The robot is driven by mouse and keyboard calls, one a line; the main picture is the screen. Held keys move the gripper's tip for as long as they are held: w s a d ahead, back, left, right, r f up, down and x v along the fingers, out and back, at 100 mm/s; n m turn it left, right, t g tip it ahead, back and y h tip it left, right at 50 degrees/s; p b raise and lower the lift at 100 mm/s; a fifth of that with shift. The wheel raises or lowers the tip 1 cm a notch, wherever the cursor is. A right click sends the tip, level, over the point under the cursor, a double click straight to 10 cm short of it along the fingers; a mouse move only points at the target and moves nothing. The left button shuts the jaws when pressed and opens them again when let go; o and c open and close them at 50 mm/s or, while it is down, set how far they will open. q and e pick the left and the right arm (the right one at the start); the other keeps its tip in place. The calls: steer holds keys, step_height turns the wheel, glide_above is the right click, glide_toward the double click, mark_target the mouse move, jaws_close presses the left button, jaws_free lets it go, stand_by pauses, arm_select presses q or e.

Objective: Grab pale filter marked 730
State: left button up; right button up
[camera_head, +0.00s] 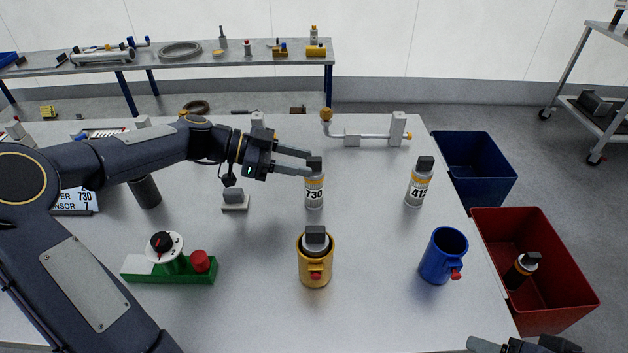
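A pale filter (314,192) with a dark cap and a label that seems to read 4730 or 730 stands upright on the table, right of centre. My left gripper (311,163) comes in from the left at cap height. Its two fingers are apart, with the tips at the dark cap; I cannot tell whether they touch it. A second pale filter (418,190), with a label like 415 or 475, stands upright further right. My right gripper (520,346) is cut off at the bottom edge.
A yellow holder (315,270) with a dark-capped filter inside and a blue mug-like holder (440,262) stand in front. A green base (172,274) with a dial and red button is left. Blue (474,165) and red (540,300) bins stand right of the table (380,320); the red holds a dark filter.

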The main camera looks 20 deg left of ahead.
mark_target(322, 167)
arm_select(q)
steer(key=x, duration=0.5)
steer(key=shift+w+d+f, duration=0.1)
steer(key=shift+d, duration=0.05)
steer(key=shift+c, duration=0.3)
jaws_close()
